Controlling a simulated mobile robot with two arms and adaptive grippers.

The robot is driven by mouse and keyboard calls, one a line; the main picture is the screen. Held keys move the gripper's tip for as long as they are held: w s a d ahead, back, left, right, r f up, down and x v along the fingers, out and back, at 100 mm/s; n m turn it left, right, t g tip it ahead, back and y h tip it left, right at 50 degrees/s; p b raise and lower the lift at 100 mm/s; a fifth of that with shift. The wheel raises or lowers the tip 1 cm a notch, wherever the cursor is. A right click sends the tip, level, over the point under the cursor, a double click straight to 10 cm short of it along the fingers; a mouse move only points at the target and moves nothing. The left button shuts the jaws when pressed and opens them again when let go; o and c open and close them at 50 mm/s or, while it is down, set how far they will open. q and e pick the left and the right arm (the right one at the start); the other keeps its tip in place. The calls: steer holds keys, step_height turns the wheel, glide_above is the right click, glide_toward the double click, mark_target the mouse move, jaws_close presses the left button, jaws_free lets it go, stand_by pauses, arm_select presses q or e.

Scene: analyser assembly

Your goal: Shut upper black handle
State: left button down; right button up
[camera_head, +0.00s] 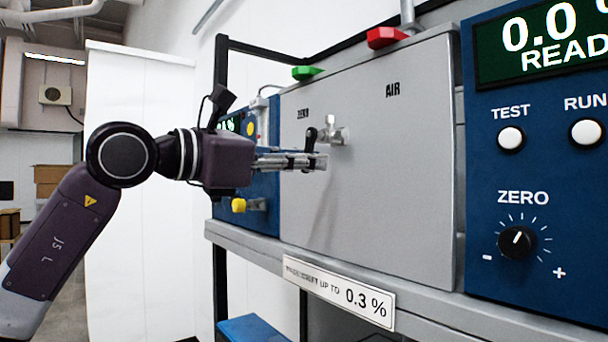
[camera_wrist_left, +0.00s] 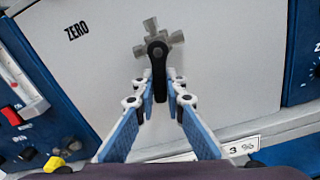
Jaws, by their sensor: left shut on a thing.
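The black handle (camera_head: 310,137) sits on a metal valve (camera_head: 335,133) on the front of the grey panel, near the printed word ZERO. In the left wrist view the handle (camera_wrist_left: 157,62) hangs from its pivot and points down in that picture, between my fingers. My left gripper (camera_head: 318,161) is shut on the handle's lower part, its blue-padded fingers on either side of it in the wrist view (camera_wrist_left: 160,95). The fingers hide part of the handle in the head view. My right gripper is not in view.
A green handle (camera_head: 308,73) and a red handle (camera_head: 385,37) are on top of the grey panel (camera_head: 390,190). A blue analyser (camera_head: 545,190) with buttons and a dial stands at right. A yellow knob (camera_head: 238,205) is below my left gripper. A shelf runs underneath.

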arm_select(q)
steer(key=shift+s+d+f+n+b, duration=0.1)
steer(key=shift+s+d+n+b, duration=0.1)
steer(key=shift+n+b, duration=0.45)
steer(key=shift+s+d+f+n+b, duration=0.1)
steer(key=shift+s+d+n+b, duration=0.2)
steer(key=shift+n, duration=0.55)
steer(key=shift+a, duration=0.15)
steer(key=c, duration=2)
jaws_free()
steer(key=shift+o, duration=0.2)
steer(key=shift+r, duration=0.1)
steer(key=shift+a, duration=0.2)
steer(key=v, duration=1.1)
steer(key=shift+s+a, duration=0.25)
